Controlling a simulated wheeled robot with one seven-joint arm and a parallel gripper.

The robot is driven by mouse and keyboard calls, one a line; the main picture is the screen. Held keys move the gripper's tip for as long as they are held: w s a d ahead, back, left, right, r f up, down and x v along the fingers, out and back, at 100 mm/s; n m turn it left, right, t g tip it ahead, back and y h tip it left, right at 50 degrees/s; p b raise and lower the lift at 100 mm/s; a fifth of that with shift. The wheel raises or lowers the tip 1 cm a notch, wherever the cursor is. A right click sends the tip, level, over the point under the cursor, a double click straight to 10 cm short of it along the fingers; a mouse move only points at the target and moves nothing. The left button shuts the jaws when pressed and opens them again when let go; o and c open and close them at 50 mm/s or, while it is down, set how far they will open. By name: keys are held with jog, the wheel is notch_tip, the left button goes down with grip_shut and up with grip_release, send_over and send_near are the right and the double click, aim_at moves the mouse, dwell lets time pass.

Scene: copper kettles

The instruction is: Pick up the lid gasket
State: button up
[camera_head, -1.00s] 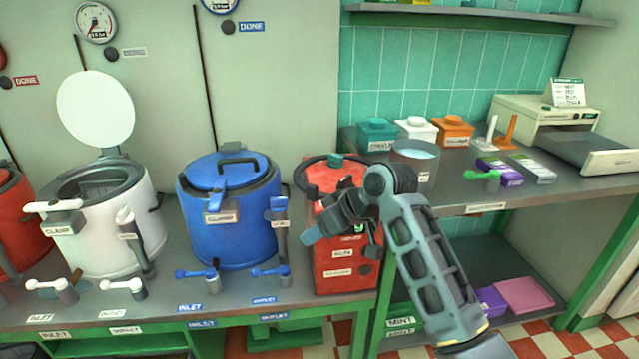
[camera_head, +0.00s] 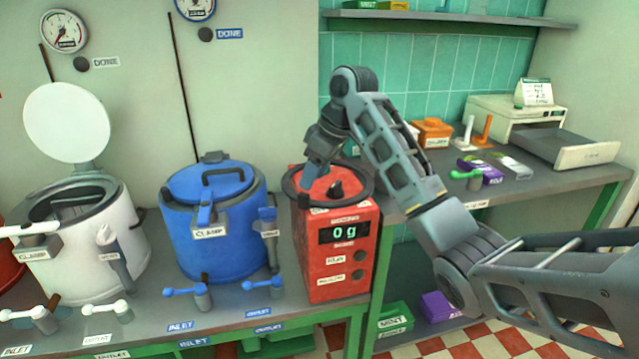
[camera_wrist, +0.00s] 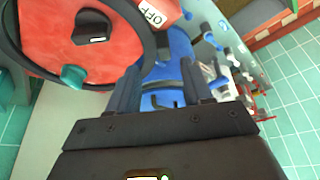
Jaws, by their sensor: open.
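The lid gasket looks like a dark ring (camera_head: 367,187) lying on top of the red scale (camera_head: 318,262). In the wrist view the dark ring (camera_wrist: 125,75) circles the red top with its black knob, and a teal tab (camera_wrist: 73,77) sits on its near side. My gripper (camera_head: 312,182) is above the left part of the scale top, pointing down. In the wrist view my gripper (camera_wrist: 163,75) is open and empty, with its left finger near the ring's edge. I cannot tell whether it touches. Part of the ring is hidden behind my gripper in the head view.
A blue kettle (camera_head: 222,235) stands close left of the scale, with a white kettle (camera_head: 85,235) further left. At right, the counter holds an orange box (camera_head: 433,133), purple packets (camera_head: 480,172) and a cream machine (camera_head: 510,117). The scale display reads 0 g.

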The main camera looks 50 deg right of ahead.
aim_at(305, 195)
jog(key=shift+a+p+x, duration=0.1)
jog(key=shift+p+x, duration=0.05)
jog(key=shift+x, duration=1.35)
jog(key=shift+a+p+x, duration=0.15)
jog(key=shift+x, duration=1.35)
jog(key=shift+s, duration=0.15)
grip_shut()
